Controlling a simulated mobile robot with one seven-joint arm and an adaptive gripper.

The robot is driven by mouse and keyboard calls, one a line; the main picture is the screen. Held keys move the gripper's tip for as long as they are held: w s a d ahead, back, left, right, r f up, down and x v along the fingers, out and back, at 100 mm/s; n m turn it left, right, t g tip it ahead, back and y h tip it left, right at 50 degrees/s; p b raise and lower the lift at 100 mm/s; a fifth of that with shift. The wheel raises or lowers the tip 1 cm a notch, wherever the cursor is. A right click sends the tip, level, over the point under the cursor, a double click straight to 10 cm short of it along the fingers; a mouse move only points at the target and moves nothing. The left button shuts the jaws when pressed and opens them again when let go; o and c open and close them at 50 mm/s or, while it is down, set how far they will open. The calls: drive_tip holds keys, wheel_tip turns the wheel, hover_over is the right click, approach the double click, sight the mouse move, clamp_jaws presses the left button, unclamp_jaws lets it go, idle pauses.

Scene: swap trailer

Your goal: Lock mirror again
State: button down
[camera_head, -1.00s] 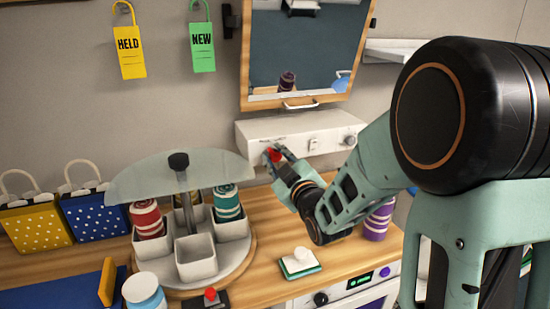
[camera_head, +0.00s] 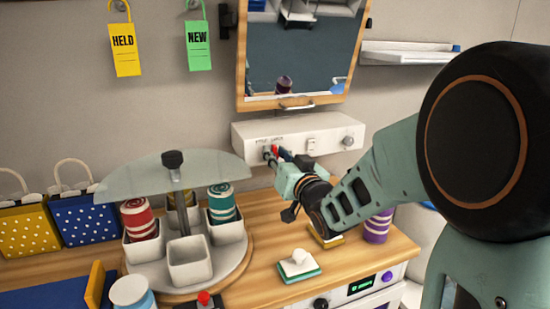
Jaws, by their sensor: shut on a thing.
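The mirror (camera_head: 303,55) hangs on the wall in a wooden frame, with a metal handle at its lower edge. Below it is a white control box (camera_head: 325,129) with small lettering, a switch and a round knob at the right. My gripper (camera_head: 271,156) is at the left part of the box's front. It is shut on a small red part (camera_head: 275,150), which looks like a key or lever. The fingers hide most of that part, and I cannot tell how it is turned.
Below and left stands a carousel (camera_head: 243,262) with white cups, rolled cloths and a clear cover (camera_head: 135,180). A green-and-white block (camera_head: 299,266) and a purple roll (camera_head: 378,228) are on the wooden counter. Yellow (camera_head: 125,50) and green (camera_head: 199,45) tags hang at upper left.

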drive_tip(key=m, duration=0.5)
drive_tip(key=shift+w+d+m, duration=0.15)
drive_tip(key=shift+d+m, duration=0.2)
drive_tip(key=shift+m, duration=0.05)
idle(0.4)
drive_tip(key=c, duration=1.7)
unclamp_jaws()
drive_tip(key=shift+f, duration=0.1)
drive_tip(key=shift+o, duration=0.2)
drive_tip(key=v, duration=0.7)
drive_tip(key=shift+s, duration=0.25)
drive_tip(key=shift+d, duration=0.1)
